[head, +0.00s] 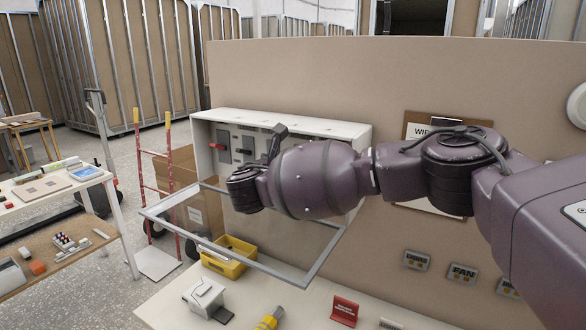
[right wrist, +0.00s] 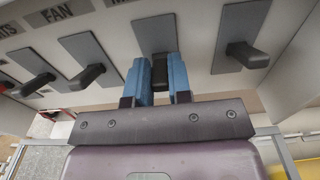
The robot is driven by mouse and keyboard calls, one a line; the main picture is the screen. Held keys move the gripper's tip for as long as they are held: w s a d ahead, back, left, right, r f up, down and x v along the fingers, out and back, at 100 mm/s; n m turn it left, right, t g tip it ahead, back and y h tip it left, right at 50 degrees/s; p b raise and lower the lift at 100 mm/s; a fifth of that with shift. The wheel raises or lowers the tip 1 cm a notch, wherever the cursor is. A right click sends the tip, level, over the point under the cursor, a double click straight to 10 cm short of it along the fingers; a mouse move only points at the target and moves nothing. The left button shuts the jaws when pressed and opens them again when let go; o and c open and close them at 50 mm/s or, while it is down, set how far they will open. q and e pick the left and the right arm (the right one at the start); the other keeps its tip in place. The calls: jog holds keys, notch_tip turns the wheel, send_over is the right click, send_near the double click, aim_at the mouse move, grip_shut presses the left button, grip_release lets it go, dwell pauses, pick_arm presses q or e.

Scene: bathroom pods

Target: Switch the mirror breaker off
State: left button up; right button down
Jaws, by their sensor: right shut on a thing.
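The breaker box (head: 345,130) is a pale cabinet on the tan panel, its framed clear door (head: 300,275) open toward me. In the right wrist view, dark levers stand on grey plates. One label reads FAN (right wrist: 57,12); the label to its right is cut off after what looks like an M. My right gripper (right wrist: 160,72) has its blue fingers on both sides of the dark lever (right wrist: 159,68) right of the FAN lever (right wrist: 88,76), and is shut on it. Its plate (right wrist: 153,35) shows above the fingers. In the head view my right arm hides much of the box.
Another lever (right wrist: 247,55) stands close to the right of the gripped one. A yellow bin (head: 228,262), a white device (head: 204,297) and a red sign (head: 344,311) sit on the counter below. A red hand truck (head: 171,190) stands left of the box.

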jog(key=shift+s+f+t+h+b, duration=0.1)
jog(key=shift+f+t+h+b, duration=0.5)
jog(key=shift+t, duration=0.7)
jog(key=shift+h, duration=0.3)
jog(key=c, duration=1)
grip_release()
jog(key=shift+c, duration=0.2)
